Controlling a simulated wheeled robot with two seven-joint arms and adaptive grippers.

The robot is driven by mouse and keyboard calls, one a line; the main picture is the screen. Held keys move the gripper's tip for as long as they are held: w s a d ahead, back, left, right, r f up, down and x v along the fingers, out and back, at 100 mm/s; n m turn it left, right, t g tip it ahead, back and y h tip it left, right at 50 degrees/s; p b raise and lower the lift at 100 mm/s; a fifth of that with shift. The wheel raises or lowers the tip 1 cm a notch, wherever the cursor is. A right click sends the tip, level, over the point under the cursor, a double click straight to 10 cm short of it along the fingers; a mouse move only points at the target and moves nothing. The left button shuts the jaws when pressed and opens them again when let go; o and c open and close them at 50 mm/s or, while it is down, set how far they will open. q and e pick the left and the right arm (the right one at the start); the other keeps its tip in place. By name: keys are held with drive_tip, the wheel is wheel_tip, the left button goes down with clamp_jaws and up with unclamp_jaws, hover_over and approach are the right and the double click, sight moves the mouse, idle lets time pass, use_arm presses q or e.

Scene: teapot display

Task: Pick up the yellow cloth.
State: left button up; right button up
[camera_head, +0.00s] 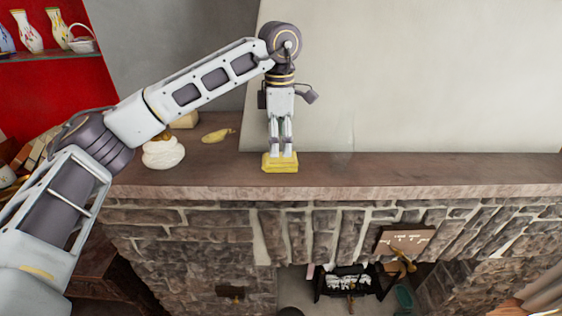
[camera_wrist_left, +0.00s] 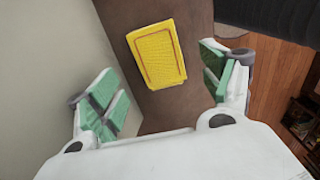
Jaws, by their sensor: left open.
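The yellow cloth (camera_head: 280,166) lies folded flat on the brown mantel shelf (camera_head: 420,168), near its front edge. In the left wrist view the cloth (camera_wrist_left: 157,53) is a yellow rectangle with a reddish line inside its border. My left gripper (camera_head: 281,152) points down over the cloth in the head view. In the left wrist view its green-padded fingers (camera_wrist_left: 162,82) are spread apart with nothing between them, and the cloth lies beyond them. I cannot tell from these views how small the gap to the cloth is. My right gripper is not in view.
A white lidded pot (camera_head: 163,153) and a yellow object (camera_head: 217,135) stand on the shelf left of the cloth. The pale wall (camera_head: 420,80) rises behind. A stone fireplace (camera_head: 190,240) drops away below the front edge.

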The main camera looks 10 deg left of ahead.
sight(281, 158)
use_arm(q)
drive_tip(key=shift+f, duration=0.1)
drive_tip(key=shift+d+f+p, duration=0.15)
drive_tip(key=shift+f+p, duration=0.55)
drive_tip(key=shift+f, duration=1.8)
drive_tip(key=shift+c, duration=0.3)
drive_tip(key=c, duration=1)
